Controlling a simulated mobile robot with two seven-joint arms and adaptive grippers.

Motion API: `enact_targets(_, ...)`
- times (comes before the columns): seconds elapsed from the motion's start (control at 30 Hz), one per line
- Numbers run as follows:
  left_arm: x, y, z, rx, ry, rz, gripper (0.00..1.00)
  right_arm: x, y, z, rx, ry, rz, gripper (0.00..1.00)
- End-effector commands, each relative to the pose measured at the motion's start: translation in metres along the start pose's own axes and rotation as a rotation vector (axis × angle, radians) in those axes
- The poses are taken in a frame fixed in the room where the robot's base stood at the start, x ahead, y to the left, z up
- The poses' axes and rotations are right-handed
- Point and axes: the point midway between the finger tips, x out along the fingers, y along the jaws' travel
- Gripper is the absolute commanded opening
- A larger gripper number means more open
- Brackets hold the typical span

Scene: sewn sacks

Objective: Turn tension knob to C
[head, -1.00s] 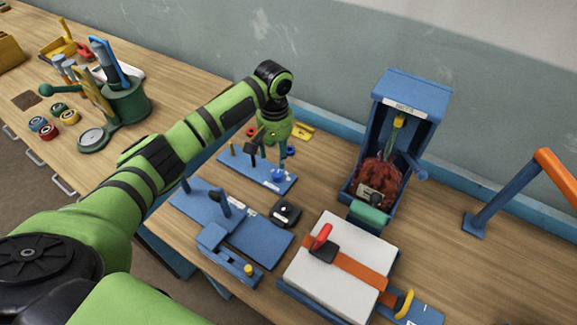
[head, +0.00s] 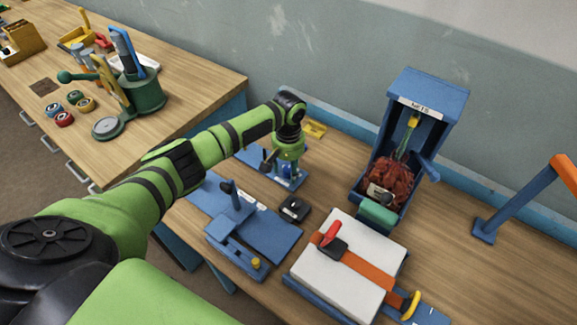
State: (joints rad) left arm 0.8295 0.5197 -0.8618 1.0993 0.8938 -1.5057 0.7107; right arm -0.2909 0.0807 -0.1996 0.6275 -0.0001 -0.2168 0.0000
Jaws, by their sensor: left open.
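A small blue base plate (head: 249,157) with a white label lies on the table at the back, left of the blue cabinet. My left gripper (head: 285,170) comes down from above over the right end of this plate. It is open, with its fingers pointing down around or beside a small blue part that I take to be the knob. The gripper hides most of the plate's fittings. I cannot tell whether the fingers touch the knob, and its letter marks are too small to read. My right gripper is out of view.
A blue cabinet (head: 436,95) holding a red net bundle (head: 386,180) stands to the right. In front are a blue fixture (head: 275,237), a small black box (head: 294,209) and a white strapped block (head: 325,280). A green tool holder (head: 147,95) stands on the left bench.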

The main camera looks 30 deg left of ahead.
Motion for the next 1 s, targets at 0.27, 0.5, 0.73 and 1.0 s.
enact_targets(0.27,0.000,0.000,0.000,0.000,-0.001,0.000,0.00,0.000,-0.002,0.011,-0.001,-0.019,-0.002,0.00)
enact_targets(0.5,0.000,0.000,0.000,0.012,-0.002,0.000,0.00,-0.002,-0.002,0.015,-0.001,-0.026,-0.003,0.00)
enact_targets(0.73,-0.001,0.000,0.001,0.102,-0.003,0.000,0.00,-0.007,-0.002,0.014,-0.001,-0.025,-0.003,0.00)
enact_targets(1.0,-0.001,0.000,0.001,0.308,-0.004,0.001,0.00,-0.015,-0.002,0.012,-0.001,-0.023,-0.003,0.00)
